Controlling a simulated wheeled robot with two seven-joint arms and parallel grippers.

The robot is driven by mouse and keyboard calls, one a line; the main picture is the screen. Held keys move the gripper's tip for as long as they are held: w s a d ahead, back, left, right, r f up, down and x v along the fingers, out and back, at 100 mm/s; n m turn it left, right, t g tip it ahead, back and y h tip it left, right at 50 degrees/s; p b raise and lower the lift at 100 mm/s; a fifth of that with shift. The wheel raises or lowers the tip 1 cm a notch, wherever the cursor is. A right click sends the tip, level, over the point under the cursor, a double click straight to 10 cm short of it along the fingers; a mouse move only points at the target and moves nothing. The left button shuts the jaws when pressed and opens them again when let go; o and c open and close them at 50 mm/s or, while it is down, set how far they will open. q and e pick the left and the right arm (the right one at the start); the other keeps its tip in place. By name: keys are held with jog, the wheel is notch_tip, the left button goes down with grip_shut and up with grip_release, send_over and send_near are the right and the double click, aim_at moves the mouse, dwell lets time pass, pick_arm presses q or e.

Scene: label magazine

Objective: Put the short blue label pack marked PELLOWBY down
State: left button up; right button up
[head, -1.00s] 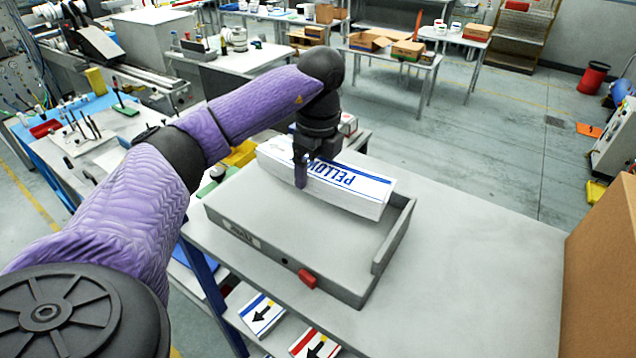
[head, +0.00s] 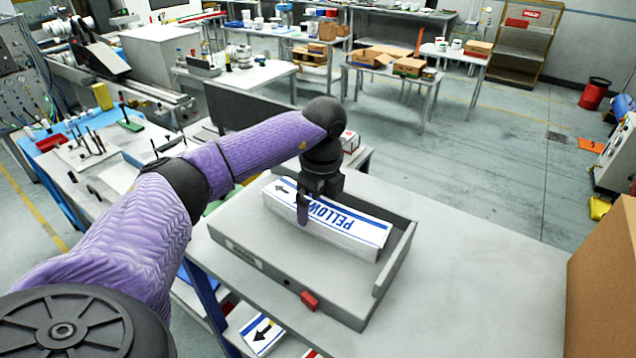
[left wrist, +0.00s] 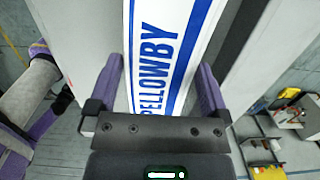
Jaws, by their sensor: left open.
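The PELLOWBY label pack (head: 352,232) is a long white block with blue stripes and blue lettering. It lies lengthwise inside the grey open tray (head: 290,284) on the table, apparently on its floor. My left gripper (head: 303,212) is over the pack's left half, pointing down. In the left wrist view the pack (left wrist: 165,45) runs between the two fingers of the left gripper (left wrist: 160,75), which are open on either side of it. I cannot tell whether either finger touches it. The pack's far lower edge is hidden. My right gripper is not in view.
The tray has a red latch (head: 309,300) on its front wall. The grey table (head: 480,285) is clear to the right, up to a cardboard box (head: 605,285). Another label pack (head: 262,335) with a black arrow lies below the table's front edge.

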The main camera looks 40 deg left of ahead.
aim_at(320, 209)
pick_arm(q)
notch_tip(320, 209, up, 11)
jog(key=shift+d+f, duration=0.15)
jog(key=shift+d, duration=0.3)
